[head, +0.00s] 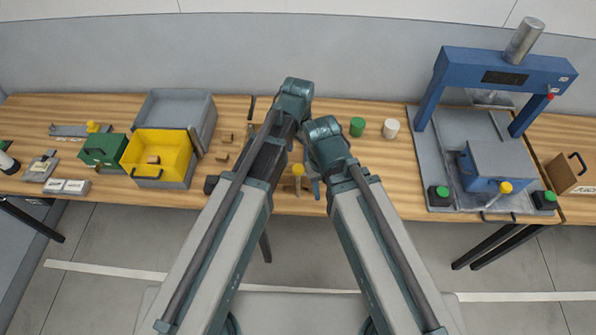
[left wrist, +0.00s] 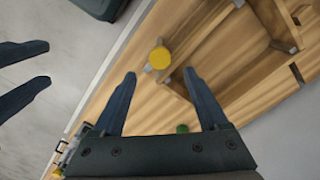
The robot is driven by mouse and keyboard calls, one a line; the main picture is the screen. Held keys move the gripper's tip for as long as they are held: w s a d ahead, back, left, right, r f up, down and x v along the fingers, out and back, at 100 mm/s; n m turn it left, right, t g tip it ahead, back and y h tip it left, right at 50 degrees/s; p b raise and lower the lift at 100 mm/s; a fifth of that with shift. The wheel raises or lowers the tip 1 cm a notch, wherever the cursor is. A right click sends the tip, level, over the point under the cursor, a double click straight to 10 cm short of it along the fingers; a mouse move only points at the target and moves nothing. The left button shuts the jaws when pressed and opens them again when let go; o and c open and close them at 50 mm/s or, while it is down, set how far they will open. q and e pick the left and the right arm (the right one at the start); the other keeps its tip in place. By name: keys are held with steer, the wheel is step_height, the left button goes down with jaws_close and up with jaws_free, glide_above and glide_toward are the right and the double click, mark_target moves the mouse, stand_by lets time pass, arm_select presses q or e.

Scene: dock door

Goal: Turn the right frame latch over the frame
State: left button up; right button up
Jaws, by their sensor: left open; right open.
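A round yellow knob (left wrist: 160,57) stands near the table's front edge. It also shows in the head view (head: 298,170) between my arms. Brown wooden frame parts (left wrist: 285,25) stand beyond it at the upper right of the left wrist view. I cannot tell which part is the right frame latch or how it is turned. My left gripper (left wrist: 160,73) is open, its fingers on either side of the knob's line in that view; contact is unclear. In the head view my arms mostly hide it. My right gripper (left wrist: 47,62) is open and empty, apart from the knob.
A green cylinder (head: 357,125) and a white one (head: 391,128) stand right of my arms. A blue press (head: 510,68) stands farther right. A yellow bin (head: 158,150) and a green box (head: 103,149) are at left. Bare tabletop lies between cylinders and press.

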mark_target(298, 168)
arm_select(q)
step_height(298, 168, down, 7)
steer(key=b, duration=0.5)
steer(key=shift+b, duration=0.35)
steer(key=shift+r, duration=0.1)
jaws_close()
